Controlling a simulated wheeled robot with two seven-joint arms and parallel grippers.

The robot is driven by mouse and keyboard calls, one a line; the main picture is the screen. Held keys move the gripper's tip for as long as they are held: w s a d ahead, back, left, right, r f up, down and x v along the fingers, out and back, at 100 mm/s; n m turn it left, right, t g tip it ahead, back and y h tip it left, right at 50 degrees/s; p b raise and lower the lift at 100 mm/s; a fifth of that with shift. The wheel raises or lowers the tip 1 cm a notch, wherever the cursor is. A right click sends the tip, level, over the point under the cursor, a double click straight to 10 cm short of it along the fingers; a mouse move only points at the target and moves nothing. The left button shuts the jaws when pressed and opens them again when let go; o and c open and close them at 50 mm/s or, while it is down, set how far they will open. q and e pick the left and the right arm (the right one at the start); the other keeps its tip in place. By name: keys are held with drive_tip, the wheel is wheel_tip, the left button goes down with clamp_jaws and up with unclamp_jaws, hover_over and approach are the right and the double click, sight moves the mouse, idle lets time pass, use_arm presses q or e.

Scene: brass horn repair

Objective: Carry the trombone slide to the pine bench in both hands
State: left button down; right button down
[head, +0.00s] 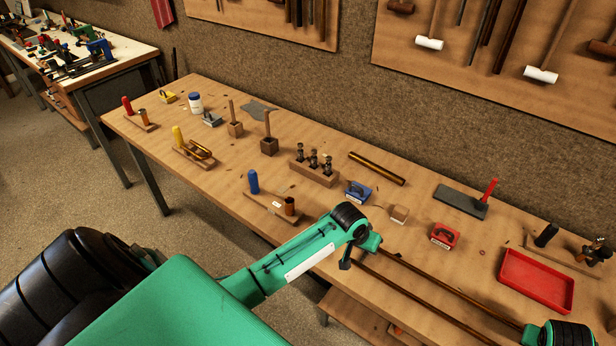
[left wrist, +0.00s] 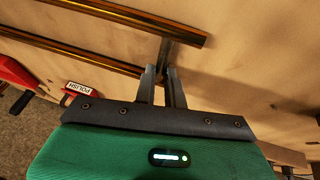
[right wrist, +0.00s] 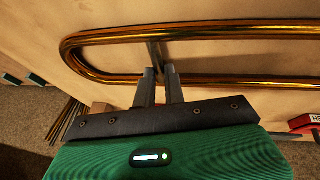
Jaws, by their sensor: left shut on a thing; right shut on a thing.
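The trombone slide (head: 440,277) is a pair of long parallel brass tubes, stretched between my two grippers over the front part of the pine bench (head: 330,215). In the left wrist view my left gripper (left wrist: 163,85) is shut on a cross brace of the slide near the open tube ends (left wrist: 195,37). In the right wrist view my right gripper (right wrist: 160,85) is shut on a brace between the tubes, near the curved bow (right wrist: 68,48). In the head view the right gripper sits at the lower right edge. I cannot tell the slide's height above the bench.
A red tray (head: 537,281), a red block (head: 445,235), a blue block (head: 357,192) and a grey plate with a red handle (head: 462,201) lie near the slide. A dark tube (head: 377,168) lies farther back. Several tool stands fill the bench's left part.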

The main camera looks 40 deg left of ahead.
use_arm(q)
drive_tip(key=shift+f, duration=0.4)
use_arm(e)
drive_tip(key=shift+f, duration=0.35)
use_arm(q)
drive_tip(key=c, duration=1.6)
unclamp_jaws()
drive_tip(key=shift+r, duration=0.2)
use_arm(e)
drive_tip(key=c, duration=1.6)
unclamp_jaws()
drive_tip(key=shift+r, duration=0.2)
use_arm(q)
drive_tip(key=shift+o, duration=0.6)
use_arm(e)
drive_tip(key=shift+o, duration=0.6)
